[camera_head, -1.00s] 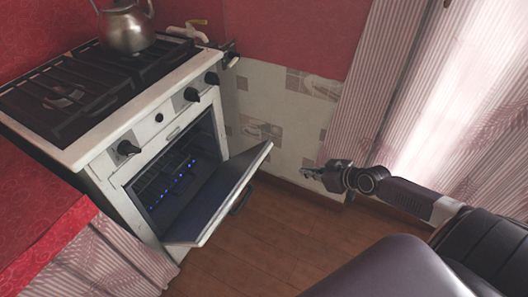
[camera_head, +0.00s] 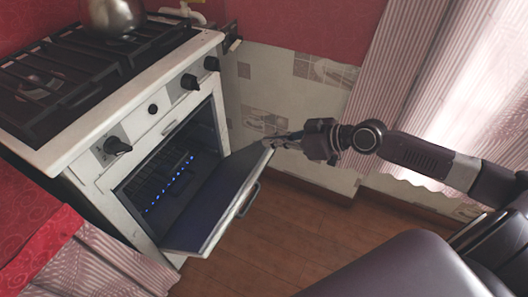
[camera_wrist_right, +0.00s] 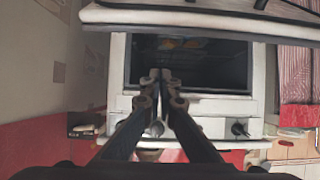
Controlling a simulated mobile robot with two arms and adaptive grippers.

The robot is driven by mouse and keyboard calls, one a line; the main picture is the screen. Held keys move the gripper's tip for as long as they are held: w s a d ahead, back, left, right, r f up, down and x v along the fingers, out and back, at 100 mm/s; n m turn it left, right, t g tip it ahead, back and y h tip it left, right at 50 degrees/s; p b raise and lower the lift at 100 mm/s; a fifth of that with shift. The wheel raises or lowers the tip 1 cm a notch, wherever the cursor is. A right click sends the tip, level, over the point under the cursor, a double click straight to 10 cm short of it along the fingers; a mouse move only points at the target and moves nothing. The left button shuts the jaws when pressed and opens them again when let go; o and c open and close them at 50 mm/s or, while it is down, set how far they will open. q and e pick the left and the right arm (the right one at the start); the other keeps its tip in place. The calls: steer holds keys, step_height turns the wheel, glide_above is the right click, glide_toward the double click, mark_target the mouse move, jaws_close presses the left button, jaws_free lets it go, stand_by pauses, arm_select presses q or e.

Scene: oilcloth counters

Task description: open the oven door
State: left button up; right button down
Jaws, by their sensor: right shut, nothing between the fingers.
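The oven door (camera_head: 215,200) hangs partly open, tilted out from the white stove (camera_head: 140,135), with its dark handle (camera_head: 249,199) on the outer face. The dark oven cavity (camera_head: 172,175) shows behind it, with a row of blue lights. My right gripper (camera_head: 272,140) is shut and empty, its tips at the upper right corner of the door; I cannot tell whether they touch it. In the right wrist view the shut fingers (camera_wrist_right: 160,75) point toward the oven opening (camera_wrist_right: 190,62), and the door's edge (camera_wrist_right: 200,16) crosses the top. My left gripper is not in view.
A metal kettle (camera_head: 113,15) stands on the stove top. Black knobs (camera_head: 190,82) line the stove front. A tiled wall (camera_head: 290,90) and a striped curtain (camera_head: 385,65) are at the right. The wooden floor (camera_head: 270,230) before the oven is clear.

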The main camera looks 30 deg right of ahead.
mark_target(264, 158)
steer(key=x, duration=0.5)
steer(key=shift+w+a+f, duration=0.15)
steer(key=shift+w+a, duration=0.1)
steer(key=shift+s+d+f+b, duration=0.3)
steer(key=shift+s+f+b, duration=0.05)
steer(key=shift+f, duration=0.25)
steer(key=shift+s+d+f+b, duration=0.25)
steer(key=shift+s+f+b, duration=0.1)
steer(key=shift+f, duration=0.25)
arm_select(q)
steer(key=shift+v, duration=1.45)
arm_select(e)
steer(key=shift+s+d+f, duration=0.3)
steer(key=shift+s, duration=0.05)
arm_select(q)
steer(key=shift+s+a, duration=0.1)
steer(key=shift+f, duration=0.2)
arm_select(e)
steer(key=shift+f, duration=0.1)
